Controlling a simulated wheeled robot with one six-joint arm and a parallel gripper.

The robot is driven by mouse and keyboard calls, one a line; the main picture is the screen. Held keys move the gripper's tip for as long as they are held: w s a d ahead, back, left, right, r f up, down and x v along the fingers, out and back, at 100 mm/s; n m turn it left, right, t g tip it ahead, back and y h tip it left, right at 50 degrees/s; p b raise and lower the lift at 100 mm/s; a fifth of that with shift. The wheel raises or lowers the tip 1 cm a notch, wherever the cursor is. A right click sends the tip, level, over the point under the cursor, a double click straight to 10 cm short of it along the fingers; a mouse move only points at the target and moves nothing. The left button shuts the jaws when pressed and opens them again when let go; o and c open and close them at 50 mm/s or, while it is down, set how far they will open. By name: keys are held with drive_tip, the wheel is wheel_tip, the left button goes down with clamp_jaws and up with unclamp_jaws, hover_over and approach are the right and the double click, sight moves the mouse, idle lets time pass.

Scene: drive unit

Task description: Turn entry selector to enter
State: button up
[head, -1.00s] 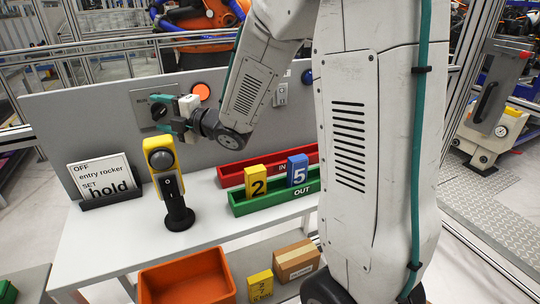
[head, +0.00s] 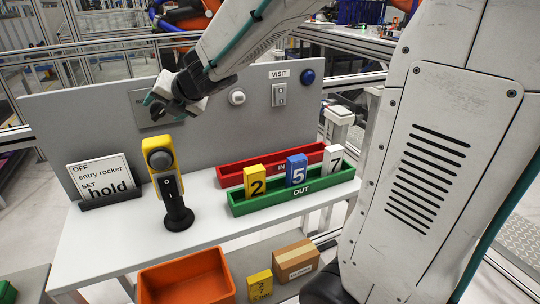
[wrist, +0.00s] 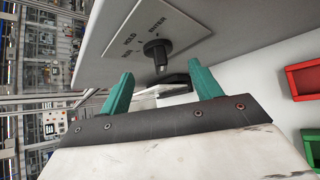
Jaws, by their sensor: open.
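The entry selector is a black knob (wrist: 157,50) on a grey plate (wrist: 125,28) in the wrist view. The plate's labels include HOLD and ENTER; a third is hard to read. I cannot tell which label the knob points to. My gripper (wrist: 162,72) is open, its two teal fingers apart on either side of the knob's line, with the knob appearing ahead of the tips and no contact clear. In the head view my gripper (head: 158,104) is in front of the plate (head: 146,98) on the grey panel and hides the knob.
A yellow pendant with a black stand (head: 163,170) stands below my gripper. A sign (head: 100,178) reads OFF entry rocker, SET hold. A white knob (head: 237,97), a VISIT rocker (head: 279,95) and a blue button (head: 308,77) are to the right. Red (head: 230,172) and green (head: 250,206) trays lie below.

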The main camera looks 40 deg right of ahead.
drive_tip(key=s+d+r+m+h, duration=0.6)
drive_tip(key=s+d+m+h, duration=0.35)
drive_tip(key=m, duration=0.55)
drive_tip(key=s+a+f+m+g+y, duration=0.1)
drive_tip(key=s+f+m+g+y, duration=0.1)
drive_tip(key=s+m, duration=0.4)
drive_tip(key=s+a+f+m+g+y, duration=0.1)
drive_tip(key=s+f+m+g, duration=0.4)
drive_tip(key=s, duration=0.8)
drive_tip(key=shift+s+f+m+y, duration=0.35)
drive_tip(key=shift+f+m, duration=0.15)
drive_tip(key=shift+f, duration=0.7)
